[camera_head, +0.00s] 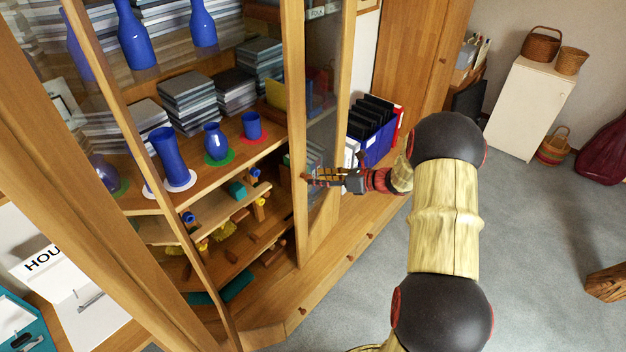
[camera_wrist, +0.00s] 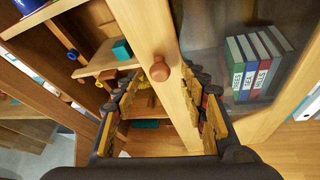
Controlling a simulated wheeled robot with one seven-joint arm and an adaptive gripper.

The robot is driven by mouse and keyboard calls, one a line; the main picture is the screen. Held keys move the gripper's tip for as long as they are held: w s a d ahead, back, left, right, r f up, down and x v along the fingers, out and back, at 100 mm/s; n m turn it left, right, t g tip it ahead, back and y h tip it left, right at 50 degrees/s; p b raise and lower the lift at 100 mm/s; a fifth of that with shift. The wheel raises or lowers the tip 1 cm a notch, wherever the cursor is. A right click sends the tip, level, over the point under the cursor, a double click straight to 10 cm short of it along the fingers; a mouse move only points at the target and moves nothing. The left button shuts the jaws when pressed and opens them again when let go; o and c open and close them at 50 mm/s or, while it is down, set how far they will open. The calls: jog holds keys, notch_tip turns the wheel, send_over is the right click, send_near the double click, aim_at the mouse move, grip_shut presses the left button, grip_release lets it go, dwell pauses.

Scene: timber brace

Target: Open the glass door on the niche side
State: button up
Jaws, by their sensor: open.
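The glass door has a pale wooden frame (camera_head: 300,215) and stands at the cabinet's right part, beside the niche with binders. Its round wooden knob (camera_wrist: 161,71) is on the left stile and shows in the wrist view between and just beyond my fingertips. My gripper (camera_head: 316,178) reaches from the right in front of the door, with its tips at the knob. In the wrist view my gripper (camera_wrist: 163,92) is open, one finger on each side of the stile. Nothing is held. I cannot tell whether the fingers touch the knob or whether the door is ajar.
Shelves left of the stile hold blue vases (camera_head: 168,157), stacked books (camera_head: 188,96) and small coloured pieces. Binders (camera_head: 372,135) stand in the niche to the right. A white cabinet (camera_head: 527,108) with baskets stands further right. The grey floor (camera_head: 540,230) is mostly clear.

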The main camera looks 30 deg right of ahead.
jog(key=x, duration=0.3)
jog(key=shift+w, duration=0.1)
jog(key=shift+c, duration=0.7)
jog(key=shift+f, duration=0.1)
grip_shut()
